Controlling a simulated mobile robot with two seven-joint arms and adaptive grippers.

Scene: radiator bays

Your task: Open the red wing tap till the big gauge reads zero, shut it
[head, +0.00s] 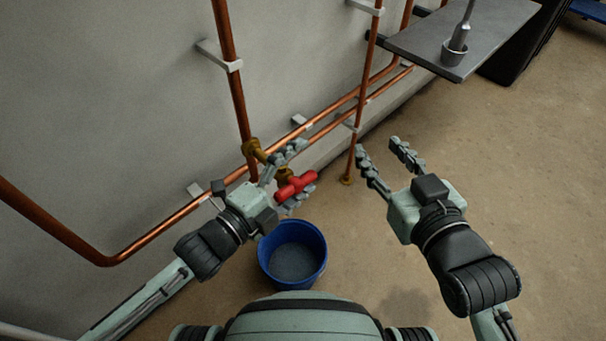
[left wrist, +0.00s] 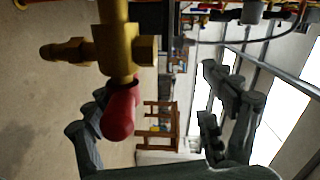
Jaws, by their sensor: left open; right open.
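The red wing tap (head: 296,186) sits on a brass fitting (head: 283,174) on the copper pipework, above a blue bucket. My left gripper (head: 295,172) is open, with its fingers on either side of the tap. In the left wrist view the red handle (left wrist: 121,112) lies close to one finger, with a wide gap to the other; I cannot tell whether that finger touches it. A brass body (left wrist: 120,50) shows beside the handle. My right gripper (head: 379,148) is open and empty, out to the right. I cannot make out the big gauge in either view.
The blue bucket (head: 266,263) stands on the floor below the tap. Copper pipes (head: 229,75) run along the grey wall on brackets. The floor at right is clear.

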